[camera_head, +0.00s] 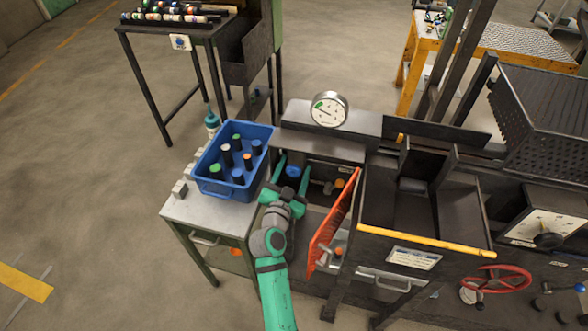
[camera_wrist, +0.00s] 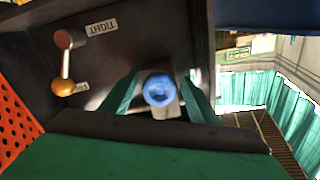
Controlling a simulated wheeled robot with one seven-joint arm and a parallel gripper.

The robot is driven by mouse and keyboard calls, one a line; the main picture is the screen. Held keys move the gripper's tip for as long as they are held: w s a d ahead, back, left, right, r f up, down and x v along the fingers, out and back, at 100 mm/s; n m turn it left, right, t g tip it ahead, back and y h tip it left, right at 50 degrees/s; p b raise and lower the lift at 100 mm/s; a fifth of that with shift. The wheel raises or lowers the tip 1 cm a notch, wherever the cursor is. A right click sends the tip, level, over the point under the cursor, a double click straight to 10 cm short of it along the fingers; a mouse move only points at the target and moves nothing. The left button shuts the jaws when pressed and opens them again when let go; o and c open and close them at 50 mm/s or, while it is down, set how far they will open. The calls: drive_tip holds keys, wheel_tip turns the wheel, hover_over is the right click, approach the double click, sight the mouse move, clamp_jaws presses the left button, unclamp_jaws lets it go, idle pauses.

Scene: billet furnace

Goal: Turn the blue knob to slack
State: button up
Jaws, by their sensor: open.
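The blue knob (camera_head: 292,171) is in the dark recess below the round gauge. In the wrist view the blue knob (camera_wrist: 158,90) is seen end-on, with a pale grey piece behind its lower right. My gripper (camera_head: 292,164) is open, with one green finger on each side of the knob. In the wrist view my gripper (camera_wrist: 160,88) shows gaps between the knob and both fingers; I cannot tell if either touches. A label reading TIGHT (camera_wrist: 101,28) appears upside down on the panel. A second small label (camera_wrist: 82,87) is too small to read.
A lever with an orange ball (camera_wrist: 64,87) is beside the knob. An orange perforated door (camera_head: 333,225) stands open right of my arm. A blue bin (camera_head: 207,186) with several capped cylinders stands on the left table. The gauge (camera_head: 329,109) is above. Floor at left is clear.

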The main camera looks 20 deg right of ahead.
drive_tip(key=c, duration=1)
drive_tip(key=shift+c, duration=0.2)
drive_tip(key=shift+n, duration=0.4)
drive_tip(key=n, duration=1.4)
drive_tip(key=shift+n, duration=0.4)
drive_tip(key=n, duration=0.6)
drive_tip(key=shift+n, duration=0.3)
